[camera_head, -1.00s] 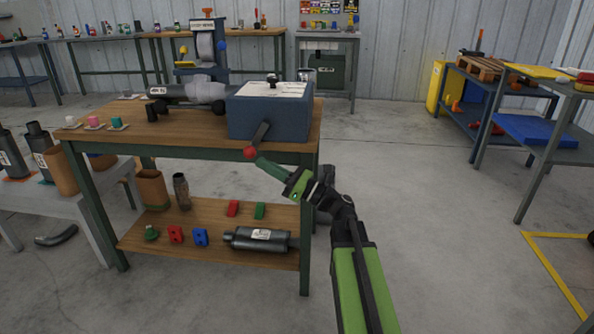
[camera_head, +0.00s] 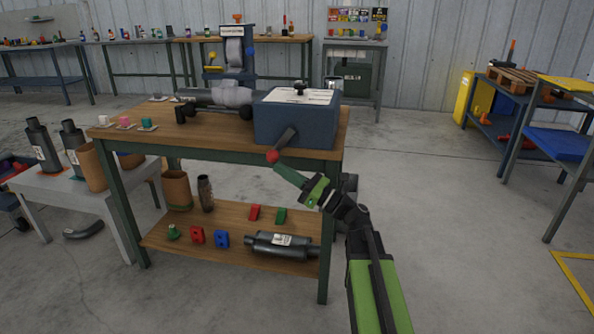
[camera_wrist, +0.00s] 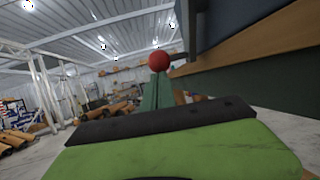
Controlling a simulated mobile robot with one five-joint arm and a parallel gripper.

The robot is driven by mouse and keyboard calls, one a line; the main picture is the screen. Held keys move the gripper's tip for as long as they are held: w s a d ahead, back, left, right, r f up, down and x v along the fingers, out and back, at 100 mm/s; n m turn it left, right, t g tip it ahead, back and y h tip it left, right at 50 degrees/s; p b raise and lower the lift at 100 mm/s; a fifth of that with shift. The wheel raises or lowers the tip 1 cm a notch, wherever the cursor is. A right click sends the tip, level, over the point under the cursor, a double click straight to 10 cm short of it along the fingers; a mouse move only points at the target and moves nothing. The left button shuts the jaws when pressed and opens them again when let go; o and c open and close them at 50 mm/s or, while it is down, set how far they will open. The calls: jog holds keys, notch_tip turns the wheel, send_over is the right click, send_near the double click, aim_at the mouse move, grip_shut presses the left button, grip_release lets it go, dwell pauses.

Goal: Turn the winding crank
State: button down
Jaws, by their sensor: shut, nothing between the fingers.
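The winding crank (camera_head: 284,140) is a dark arm on the front of a blue-grey box (camera_head: 290,122), slanting down and left to a red ball knob (camera_head: 272,156). The box sits at the right end of a wooden bench. My gripper (camera_head: 279,163) is shut and empty, its green fingers reaching up and left to the knob. In the wrist view the red ball (camera_wrist: 158,61) shows just beyond the fingertips (camera_wrist: 158,80). They look very near or touching; I cannot tell contact for sure.
The bench (camera_head: 225,145) has a lower shelf holding a muffler (camera_head: 281,245) and small coloured blocks. A grey table (camera_head: 75,190) with pipes stands at left. A shelf unit (camera_head: 560,140) stands at right. The floor between is clear.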

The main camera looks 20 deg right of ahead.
jog(key=s+d+f+b, duration=0.6)
jog(key=d+f+b, duration=0.1)
jog(key=f+b, duration=0.3)
jog(key=shift+s+d, duration=0.15)
jog(key=shift+s, duration=0.15)
dwell(0.9)
